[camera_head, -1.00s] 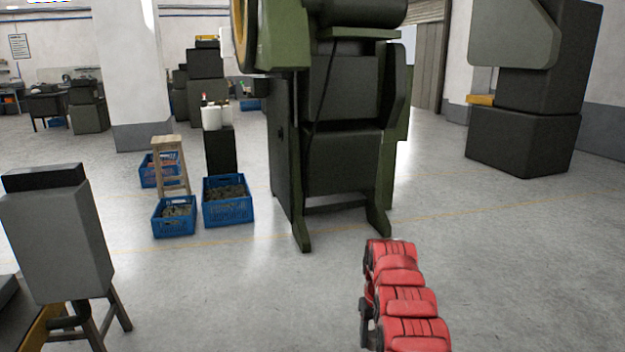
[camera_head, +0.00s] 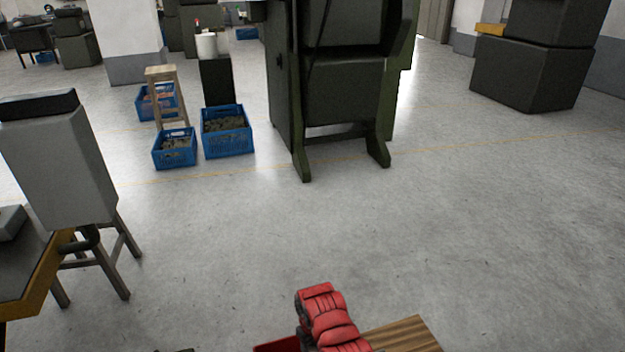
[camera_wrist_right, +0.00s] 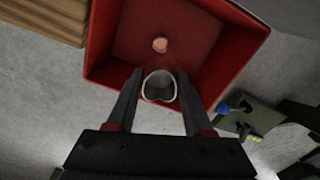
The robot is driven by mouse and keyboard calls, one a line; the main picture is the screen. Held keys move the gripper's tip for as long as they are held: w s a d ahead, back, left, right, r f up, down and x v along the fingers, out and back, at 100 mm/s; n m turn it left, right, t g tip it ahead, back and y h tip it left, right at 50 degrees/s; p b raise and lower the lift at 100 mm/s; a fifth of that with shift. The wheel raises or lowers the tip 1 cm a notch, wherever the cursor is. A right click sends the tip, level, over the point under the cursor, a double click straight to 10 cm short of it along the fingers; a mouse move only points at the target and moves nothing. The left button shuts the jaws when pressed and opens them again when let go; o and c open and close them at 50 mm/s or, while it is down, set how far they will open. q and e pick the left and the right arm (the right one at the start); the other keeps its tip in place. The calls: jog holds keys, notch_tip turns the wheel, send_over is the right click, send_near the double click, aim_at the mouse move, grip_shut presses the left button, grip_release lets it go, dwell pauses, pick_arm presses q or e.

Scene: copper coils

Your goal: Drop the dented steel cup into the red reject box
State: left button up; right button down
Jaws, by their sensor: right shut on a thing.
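In the right wrist view the steel cup (camera_wrist_right: 159,86) is between the fingers of my right gripper (camera_wrist_right: 160,80), which is shut on it. Its open rim shows; I cannot make out the dent. The cup is over the open red reject box (camera_wrist_right: 100,45); its exact height above the floor of the box is hard to tell. In the head view a corner of the red box (camera_head: 277,346) shows at the bottom edge, partly hidden by my red arm. My left gripper is not in view.
A small round pinkish thing (camera_wrist_right: 160,44) lies in the box. A wooden surface (camera_head: 405,335) is beside the box. Blue crates (camera_head: 227,132), a stool (camera_head: 165,95) and a dark green machine (camera_head: 340,90) stand farther off. The floor between is clear.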

notch_tip(320, 180, down, 6)
jog(key=b, duration=0.4)
jog(key=shift+r, duration=0.25)
jog(key=shift+c, duration=1.1)
grip_release()
notch_tip(320, 180, up, 18)
jog(key=f+p, duration=0.1)
jog(key=p, duration=0.5)
send_over(313, 346)
jog(key=shift+r, duration=0.25)
